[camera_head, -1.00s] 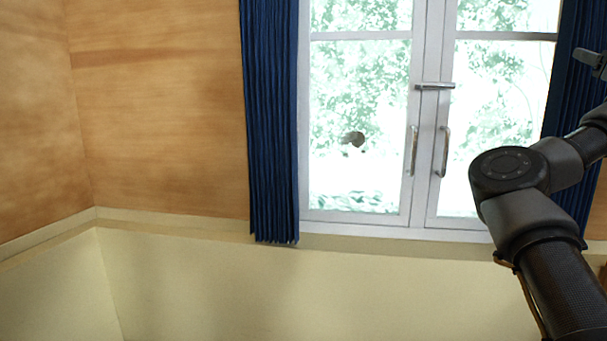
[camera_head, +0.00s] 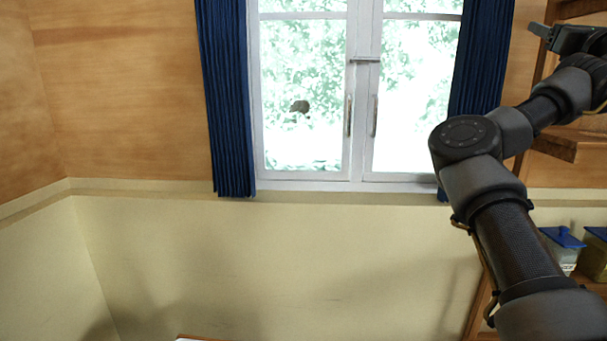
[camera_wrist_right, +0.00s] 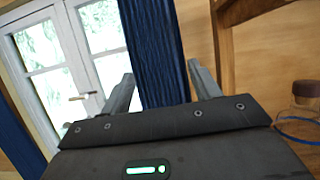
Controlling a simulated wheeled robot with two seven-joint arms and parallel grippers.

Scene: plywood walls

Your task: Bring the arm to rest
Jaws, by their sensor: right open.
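My right arm rises from the lower right of the head view, bends at a raised elbow and reaches to the upper right. My right gripper (camera_head: 543,36) is at the upper right, in front of the wooden shelf unit. In the right wrist view the right gripper (camera_wrist_right: 160,88) has its two fingers wide apart with nothing between them. It points toward the window (camera_wrist_right: 75,60) and the blue curtain (camera_wrist_right: 152,50). My left gripper does not show in the head view.
The window (camera_head: 310,90) with blue curtains (camera_head: 226,100) stands behind the arm. A wooden shelf unit (camera_head: 556,148) is at the right, close behind the gripper. Containers with blue lids (camera_head: 562,238) stand low at the right. The left side is free in front of the plywood wall (camera_head: 120,90).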

